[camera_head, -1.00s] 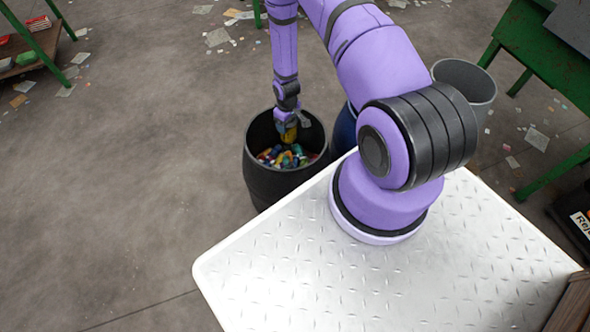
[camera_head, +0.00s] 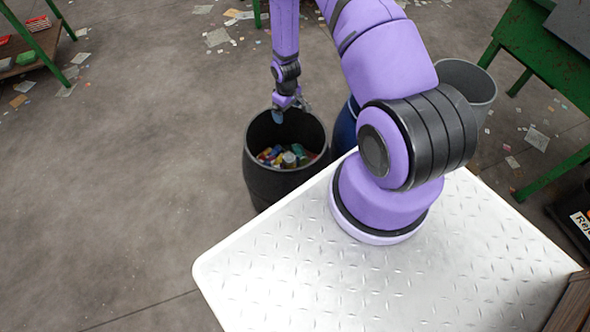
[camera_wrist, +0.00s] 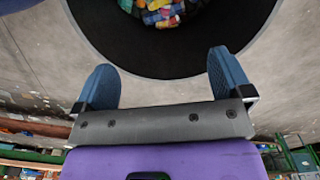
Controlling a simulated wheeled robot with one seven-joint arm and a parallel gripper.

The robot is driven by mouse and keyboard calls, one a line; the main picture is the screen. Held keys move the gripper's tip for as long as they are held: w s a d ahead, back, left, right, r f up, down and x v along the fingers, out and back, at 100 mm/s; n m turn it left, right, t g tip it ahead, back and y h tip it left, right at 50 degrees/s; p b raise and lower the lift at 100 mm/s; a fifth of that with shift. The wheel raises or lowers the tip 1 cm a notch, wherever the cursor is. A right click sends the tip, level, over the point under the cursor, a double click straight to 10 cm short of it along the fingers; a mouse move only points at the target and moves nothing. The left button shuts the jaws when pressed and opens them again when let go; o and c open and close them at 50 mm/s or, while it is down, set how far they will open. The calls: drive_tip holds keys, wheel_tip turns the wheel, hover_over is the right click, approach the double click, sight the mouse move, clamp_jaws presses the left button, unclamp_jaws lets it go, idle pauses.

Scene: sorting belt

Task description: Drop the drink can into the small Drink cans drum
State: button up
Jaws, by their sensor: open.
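The black drum (camera_head: 272,182) stands on the floor left of my arm's base and holds several coloured cans (camera_head: 287,156) at its bottom. I cannot tell which of them is the task's drink can, and no label on the drum shows. My gripper (camera_head: 291,112) is above the drum's far rim, open and empty. In the wrist view the two blue fingers of my gripper (camera_wrist: 165,85) are wide apart with nothing between them. The drum's dark inner wall (camera_wrist: 180,58) and the cans (camera_wrist: 160,12) show beyond the fingertips.
A blue drum (camera_head: 345,128) stands right beside the black one, partly hidden by my arm. A grey bin (camera_head: 468,78) is behind my arm. Green-legged tables stand at the left (camera_head: 40,50) and right (camera_head: 550,60). The floor at left is mostly clear.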

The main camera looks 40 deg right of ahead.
drive_tip(key=shift+r, duration=1.75)
